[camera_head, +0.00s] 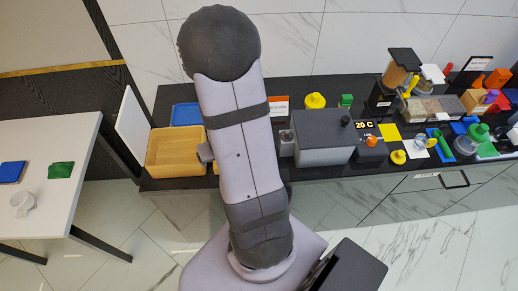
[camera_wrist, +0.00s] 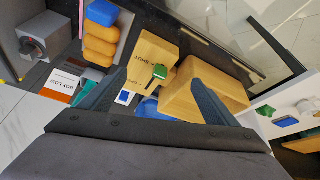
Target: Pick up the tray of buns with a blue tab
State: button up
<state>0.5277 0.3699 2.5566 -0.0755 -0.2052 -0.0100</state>
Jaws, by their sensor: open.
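In the head view my arm hides the gripper and the buns.
A wooden tray (camera_wrist: 238,93) lies by the right finger; it also shows in the head view (camera_head: 174,165). A grey block with a knob (camera_wrist: 40,37) and a "BOX LOW" card (camera_wrist: 62,86) are at left. A white table (camera_head: 50,185) stands at left.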

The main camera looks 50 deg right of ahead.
jog(key=s+d+f+m, duration=0.1)
jog(key=s+d, duration=0.1)
jog(key=d, duration=0.1)
jog(key=s+d+f+m+h, duration=0.1)
jog(key=s+d+f, duration=0.1)
jog(key=d, duration=0.2)
jog(key=s+d+f+m+h, duration=0.1)
jog(key=s+d+m, duration=0.1)
jog(key=s+d, duration=0.1)
jog(key=shift+d+f, duration=0.35)
jog(key=shift+f, duration=0.05)
jog(key=shift+w, duration=0.1)
jog(key=shift+f+b, duration=0.15)
jog(key=shift+b, duration=0.2)
jog(key=b, duration=0.1)
jog(key=f+b, duration=0.1)
jog(key=shift+w+d+b, duration=0.2)
jog(key=shift+w+b, duration=0.05)
jog(key=shift+b, duration=0.1)
jog(key=shift+w+d+f+b, duration=0.1)
jog(key=shift+f+b, duration=0.25)
jog(key=shift+b, duration=0.75)
jog(key=shift+r, duration=0.1)
jog(key=shift+b, duration=0.4)
